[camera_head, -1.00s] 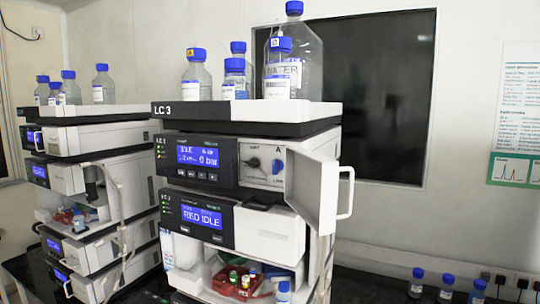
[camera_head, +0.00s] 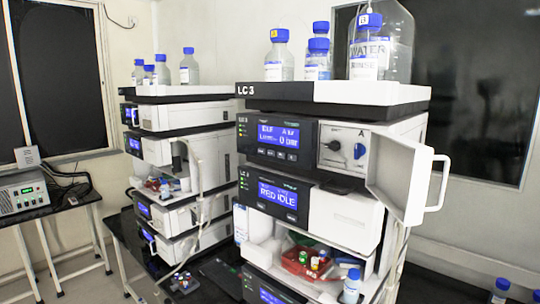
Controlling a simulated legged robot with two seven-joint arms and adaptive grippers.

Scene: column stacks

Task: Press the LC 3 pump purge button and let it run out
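The LC 3 stack (camera_head: 330,92) stands right of the middle, with "LC 3" on its top tray edge. Its pump module (camera_head: 277,140) has a lit blue screen whose text is partly blurred; the lower line seems to read 0 bar. A row of small buttons (camera_head: 276,154) sits below that screen; their labels are too small to read. The pump's white door (camera_head: 408,187) stands open to the right, baring a panel with a black knob (camera_head: 333,145) and a blue knob (camera_head: 359,150). Neither of my grippers is in view.
The module below shows "RED IDLE" (camera_head: 278,196), over an open bay with a red tray (camera_head: 300,262) of vials. Capped bottles (camera_head: 280,62) stand on top. A second stack (camera_head: 180,130) stands left. A grey instrument (camera_head: 22,192) sits on a side table at far left.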

